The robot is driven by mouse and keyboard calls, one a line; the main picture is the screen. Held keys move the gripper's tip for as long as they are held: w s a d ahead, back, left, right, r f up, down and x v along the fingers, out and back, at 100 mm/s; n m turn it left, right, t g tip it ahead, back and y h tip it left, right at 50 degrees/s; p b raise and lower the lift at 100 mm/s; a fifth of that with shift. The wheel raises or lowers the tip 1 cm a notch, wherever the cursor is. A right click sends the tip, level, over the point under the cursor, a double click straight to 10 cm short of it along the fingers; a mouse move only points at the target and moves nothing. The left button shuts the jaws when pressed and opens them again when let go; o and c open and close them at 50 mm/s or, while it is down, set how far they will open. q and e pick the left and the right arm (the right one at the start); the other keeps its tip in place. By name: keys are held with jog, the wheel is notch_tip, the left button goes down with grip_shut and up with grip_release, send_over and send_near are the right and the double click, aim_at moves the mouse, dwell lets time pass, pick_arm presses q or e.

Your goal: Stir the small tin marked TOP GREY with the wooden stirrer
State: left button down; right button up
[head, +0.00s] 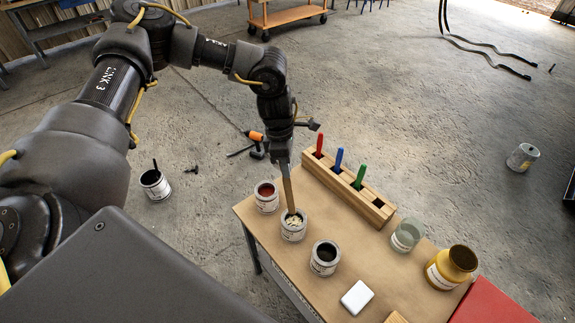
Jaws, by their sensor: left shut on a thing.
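My left gripper (281,158) is shut on the wooden stirrer (288,188) above the table. The stirrer hangs nearly upright, and its lower end is inside the opening of the middle small tin (293,232), which has pale, lumpy contents. Whether it touches the bottom is hidden. A small tin with red-brown contents (267,204) stands behind and left of it. A small tin with dark contents (324,266) stands in front and right. The tin labels are too small to read, so I cannot tell which is TOP GREY. My right gripper is not in view.
A wooden rack (335,183) holds red, blue and green-handled tools behind the tins; its right-end slot is empty. A glass jar (405,240), a yellow jar (440,274) and a white block (357,297) stand right of the tins. A red surface (495,305) adjoins at right.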

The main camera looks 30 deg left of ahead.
aim_at(289, 186)
pick_arm(q)
jog(key=shift+w+a+f+b, duration=0.15)
jog(key=shift+f+b, duration=0.3)
jog(key=shift+f, duration=0.5)
jog(key=shift+s+d+f+b, duration=0.1)
jog(key=shift+d+f+b, duration=0.1)
jog(key=shift+f+b, duration=0.6)
jog(key=shift+s+d+f+b, duration=0.15)
jog(key=shift+f+b, duration=0.4)
jog(key=shift+f, duration=0.5)
jog(key=shift+w+d+f+b, duration=0.1)
jog(key=shift+d+f+b, duration=0.1)
jog(key=shift+f+b, duration=0.6)
jog(key=shift+s+f, duration=0.1)
jog(key=shift+f, duration=0.1)
jog(key=shift+d, duration=0.15)
